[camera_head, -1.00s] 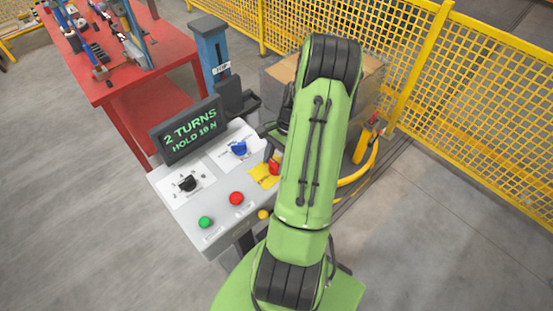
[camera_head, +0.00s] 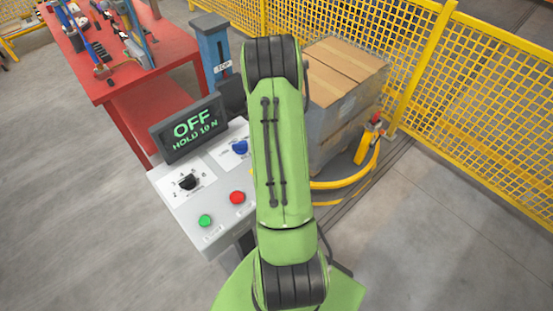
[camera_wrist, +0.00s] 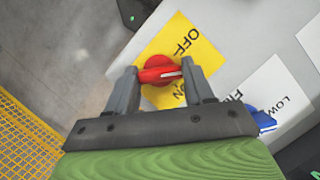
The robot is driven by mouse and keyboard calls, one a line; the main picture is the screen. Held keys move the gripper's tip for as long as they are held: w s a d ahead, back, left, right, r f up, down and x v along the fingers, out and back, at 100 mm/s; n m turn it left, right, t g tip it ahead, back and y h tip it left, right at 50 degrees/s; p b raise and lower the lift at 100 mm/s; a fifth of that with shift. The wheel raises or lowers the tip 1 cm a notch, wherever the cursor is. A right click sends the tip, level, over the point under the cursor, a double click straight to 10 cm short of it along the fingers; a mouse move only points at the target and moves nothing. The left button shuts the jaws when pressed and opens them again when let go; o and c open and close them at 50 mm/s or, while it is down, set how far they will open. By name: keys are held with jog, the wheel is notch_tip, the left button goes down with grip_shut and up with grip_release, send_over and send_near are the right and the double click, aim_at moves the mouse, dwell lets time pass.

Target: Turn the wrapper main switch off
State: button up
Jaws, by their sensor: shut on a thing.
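The wrapper main switch, a red rotary knob (camera_wrist: 158,70), sits on a yellow plate (camera_wrist: 203,58) marked OFF and ON in the wrist view. My gripper (camera_wrist: 160,66) has one grey finger on each side of the knob and is shut on it. A white mark on the knob points right in that view; which label it lines up with is hard to tell. In the head view my green arm hides the switch and gripper.
The panel also carries a black dial (camera_head: 188,182), a blue knob (camera_head: 240,147), a red button (camera_head: 237,197) and a green button (camera_head: 205,220). Wrapped boxes (camera_head: 345,72) stand behind right, before a yellow fence (camera_head: 480,85). A red table (camera_head: 150,75) stands at the back left.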

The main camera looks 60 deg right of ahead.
jog(key=n+h, duration=0.1)
jog(key=n, duration=0.2)
jog(key=shift+a+n+g, duration=0.1)
jog(key=shift+n+g, duration=0.2)
jog(key=shift+g, duration=0.1)
jog(key=shift+a+n+h, duration=0.1)
jog(key=shift+n+h, duration=0.7)
jog(key=shift+n, duration=1.1)
jog(key=shift+g, duration=0.3)
jog(key=o, duration=1)
jog(key=shift+o, duration=0.2)
jog(key=p+v, duration=0.1)
jog(key=v, duration=1.4)
jog(key=shift+w+r, duration=0.2)
jog(key=shift+r, duration=0.1)
